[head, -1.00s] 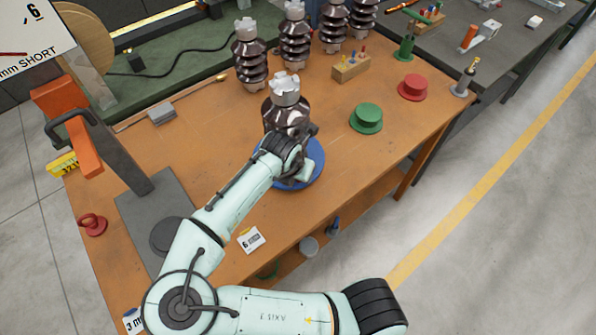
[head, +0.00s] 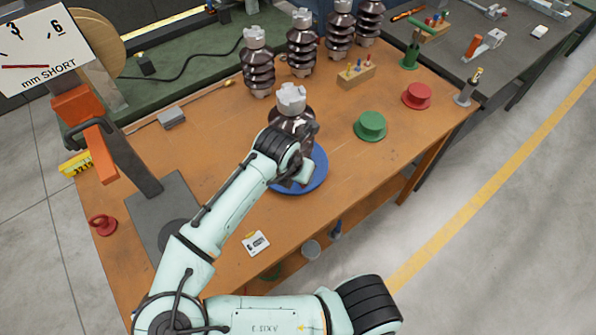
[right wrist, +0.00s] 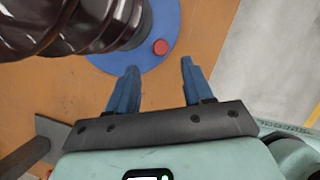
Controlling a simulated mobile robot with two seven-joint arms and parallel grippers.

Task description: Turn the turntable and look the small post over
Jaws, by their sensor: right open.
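The small post (head: 291,112), dark brown and ribbed with a grey notched cap, stands upright on the blue turntable (head: 318,175). My right arm reaches over the table to it and hides the post's lower part and some of the turntable in the head view. In the right wrist view the post (right wrist: 75,25) fills the top left, on the blue disc (right wrist: 140,62). A red knob (right wrist: 160,47) sits near the disc's rim. My left gripper is not in view.
Several similar ribbed posts (head: 258,68) stand behind. Green (head: 370,126) and red (head: 416,95) flanged pieces and a wooden block with pegs (head: 356,75) lie to the right. A grey stand with an orange arm (head: 98,150) and dial board (head: 45,50) is at left.

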